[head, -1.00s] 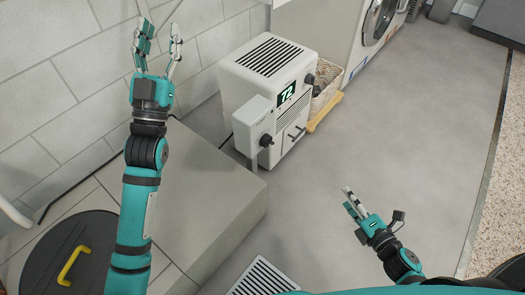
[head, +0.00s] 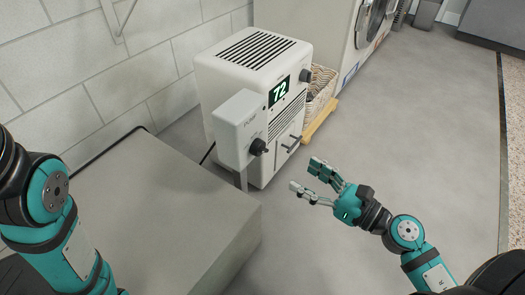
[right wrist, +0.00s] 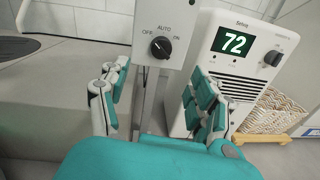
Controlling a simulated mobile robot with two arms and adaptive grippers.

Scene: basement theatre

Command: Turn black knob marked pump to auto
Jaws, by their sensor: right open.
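The black knob (head: 258,147) sits on the front of a light grey control box (head: 238,118) on a post. In the right wrist view the knob (right wrist: 160,47) is ringed by the marks OFF at left, AUTO at top and ON at right. Its pointer is too small to read surely. My right gripper (head: 303,174) is open and empty, in front of the box and to the right of the knob in the head view. In the right wrist view its fingers (right wrist: 153,78) stand apart below and either side of the knob, not touching it. My left gripper is out of view.
A white dehumidifier-like unit (head: 230,67) showing 72 stands right behind the box, with its own dark knob (head: 305,75). A wicker basket (head: 319,104) is beside it. A grey block (head: 165,205) lies at left. The floor at right is clear.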

